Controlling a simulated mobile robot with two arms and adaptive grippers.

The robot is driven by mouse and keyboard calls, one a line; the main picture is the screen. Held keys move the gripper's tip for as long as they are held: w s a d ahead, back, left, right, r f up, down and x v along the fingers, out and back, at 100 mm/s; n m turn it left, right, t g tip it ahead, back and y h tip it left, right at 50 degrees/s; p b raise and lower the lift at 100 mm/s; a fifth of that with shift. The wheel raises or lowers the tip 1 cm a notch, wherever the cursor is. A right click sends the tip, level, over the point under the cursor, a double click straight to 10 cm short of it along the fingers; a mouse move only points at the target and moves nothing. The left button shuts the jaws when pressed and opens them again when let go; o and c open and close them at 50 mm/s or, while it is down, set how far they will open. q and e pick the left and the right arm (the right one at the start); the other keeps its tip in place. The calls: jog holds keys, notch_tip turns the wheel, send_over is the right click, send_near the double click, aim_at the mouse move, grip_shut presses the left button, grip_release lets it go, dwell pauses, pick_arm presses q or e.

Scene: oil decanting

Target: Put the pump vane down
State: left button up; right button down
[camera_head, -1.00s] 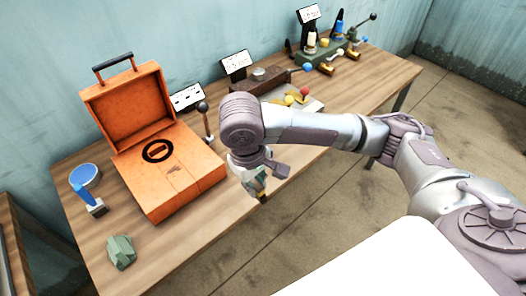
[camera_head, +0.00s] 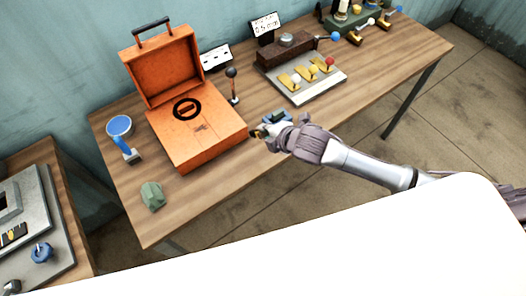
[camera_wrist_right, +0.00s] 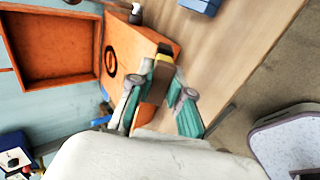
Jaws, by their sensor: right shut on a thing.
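My right gripper (camera_head: 266,130) is at the table's front edge, just right of the orange case. In the right wrist view, its teal fingers (camera_wrist_right: 162,108) are shut on a brown piece with a yellow band and a dark tip (camera_wrist_right: 162,66), which I take to be the pump vane. In the head view, only the small yellow and dark end of the vane (camera_head: 256,133) shows beside the case's front right corner. I cannot tell whether it touches the table or the case. My left gripper is not in view.
The open orange case (camera_head: 205,142) stands on the wooden table (camera_head: 195,205). A blue-topped tool (camera_head: 121,128) and a green block (camera_head: 152,196) are to its left. A grey plate with coloured knobs (camera_head: 318,90) is to the right. Bare wood lies in front of the case.

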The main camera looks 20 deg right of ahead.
jog(key=shift+f+b, duration=0.4)
jog(key=shift+b, duration=0.05)
notch_tip(320, 180, down, 7)
jog(key=b, duration=0.8)
jog(key=shift+f, duration=0.15)
jog(key=shift+f+b, duration=0.35)
jog(key=shift+f, duration=0.6)
jog(key=c, duration=1.2)
grip_release()
jog(key=shift+c, duration=0.2)
